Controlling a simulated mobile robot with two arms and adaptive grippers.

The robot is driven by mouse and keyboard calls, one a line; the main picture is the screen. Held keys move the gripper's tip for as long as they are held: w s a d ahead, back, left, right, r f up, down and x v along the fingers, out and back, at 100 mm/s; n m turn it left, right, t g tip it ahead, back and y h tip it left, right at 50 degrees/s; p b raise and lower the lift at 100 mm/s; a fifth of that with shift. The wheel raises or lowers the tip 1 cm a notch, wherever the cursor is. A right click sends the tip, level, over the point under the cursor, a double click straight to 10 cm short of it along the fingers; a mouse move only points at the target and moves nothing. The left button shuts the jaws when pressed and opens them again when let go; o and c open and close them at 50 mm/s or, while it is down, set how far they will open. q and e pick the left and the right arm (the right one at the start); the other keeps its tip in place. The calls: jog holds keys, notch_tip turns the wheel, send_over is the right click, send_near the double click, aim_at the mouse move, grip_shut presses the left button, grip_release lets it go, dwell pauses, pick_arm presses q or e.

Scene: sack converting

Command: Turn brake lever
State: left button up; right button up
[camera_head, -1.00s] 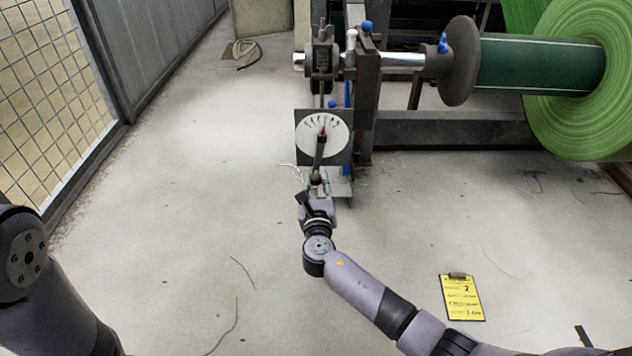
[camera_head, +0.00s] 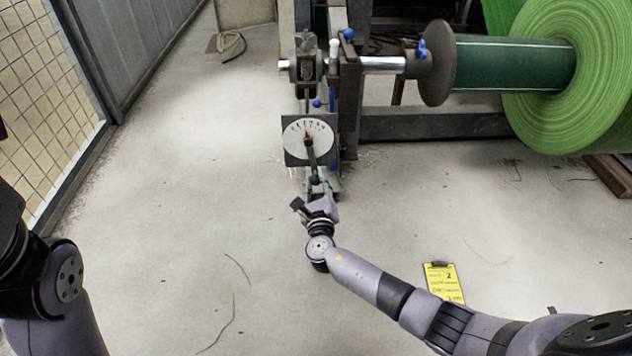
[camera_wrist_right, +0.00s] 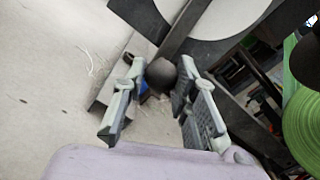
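The brake lever (camera_head: 311,154) is a dark bar in front of a white dial on a square dark plate (camera_head: 292,156). Its red-marked upper end is on the dial, and its lower end carries a dark round knob (camera_wrist_right: 161,75). My right gripper (camera_head: 317,190) is at this lower end. In the right wrist view its two grey fingers (camera_wrist_right: 158,88) stand apart, one on each side of the knob; firm contact is not visible. The head view is too small to show the fingers clearly. My left arm shows at the left edge; its gripper is out of view.
A large green roll (camera_head: 585,85) on a shaft stands at the right behind the lever post. A yellow clipboard (camera_head: 444,284) lies on the floor at front right. A mesh fence (camera_head: 40,95) runs along the left. The floor between fence and post is mostly clear.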

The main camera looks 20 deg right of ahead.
jog(key=o, duration=0.3)
jog(key=shift+o, duration=0.2)
jog(key=v, duration=1.2)
